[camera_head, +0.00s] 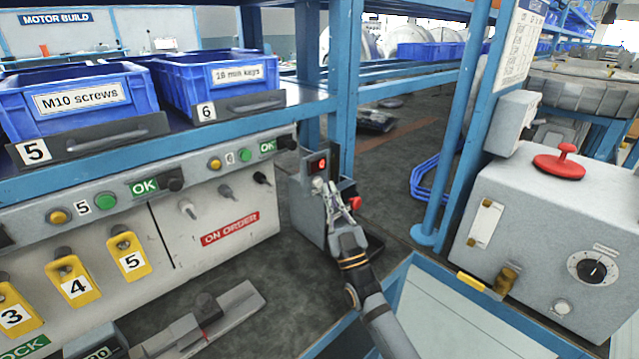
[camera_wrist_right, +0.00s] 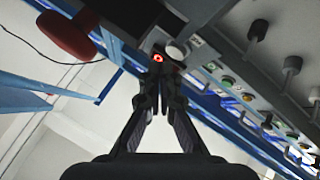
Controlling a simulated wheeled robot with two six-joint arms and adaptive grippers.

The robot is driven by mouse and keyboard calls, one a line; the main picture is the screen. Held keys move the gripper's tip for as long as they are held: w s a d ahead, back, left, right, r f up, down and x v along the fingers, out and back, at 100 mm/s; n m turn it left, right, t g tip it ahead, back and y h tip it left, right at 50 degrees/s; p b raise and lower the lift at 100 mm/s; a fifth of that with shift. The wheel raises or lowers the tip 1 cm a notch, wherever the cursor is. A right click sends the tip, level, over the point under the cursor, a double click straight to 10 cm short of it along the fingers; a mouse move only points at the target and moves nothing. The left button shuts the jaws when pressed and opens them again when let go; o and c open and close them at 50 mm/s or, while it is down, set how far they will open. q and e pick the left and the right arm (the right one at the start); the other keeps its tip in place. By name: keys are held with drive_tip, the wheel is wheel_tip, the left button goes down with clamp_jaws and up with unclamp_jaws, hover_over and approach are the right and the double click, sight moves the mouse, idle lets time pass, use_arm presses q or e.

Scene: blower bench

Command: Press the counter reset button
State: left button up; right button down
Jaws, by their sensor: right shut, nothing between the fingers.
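A grey counter box (camera_head: 309,212) stands at the end of the bench, with a small lit red display (camera_head: 318,164) near its top. In the right wrist view the display (camera_wrist_right: 157,58) shows a red digit, and a pale round button (camera_wrist_right: 177,51) sits beside it. I take this for the reset button; in the head view my fingers seem to cover it. My right gripper (camera_head: 331,193) is shut and empty, its tips close in front of the box below the display. The wrist view shows the tips (camera_wrist_right: 157,77) near the display and button; I cannot tell whether they touch.
A red knob (camera_head: 354,203) sticks out right of my fingers. To the left is a panel (camera_head: 197,200) with buttons and yellow numbered tags, under blue bins (camera_head: 80,97). A blue post (camera_head: 343,80) rises behind. A grey box (camera_head: 532,225) with a red handle stands right.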

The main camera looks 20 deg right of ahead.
drive_tip(key=s+p, duration=0.1)
drive_tip(key=s+d+p, duration=0.1)
drive_tip(key=s, duration=0.1)
drive_tip(key=s+p, duration=0.1)
drive_tip(key=shift+s+d+p, duration=0.3)
drive_tip(key=shift+s+p, duration=0.05)
drive_tip(key=shift+p, duration=0.05)
idle(0.6)
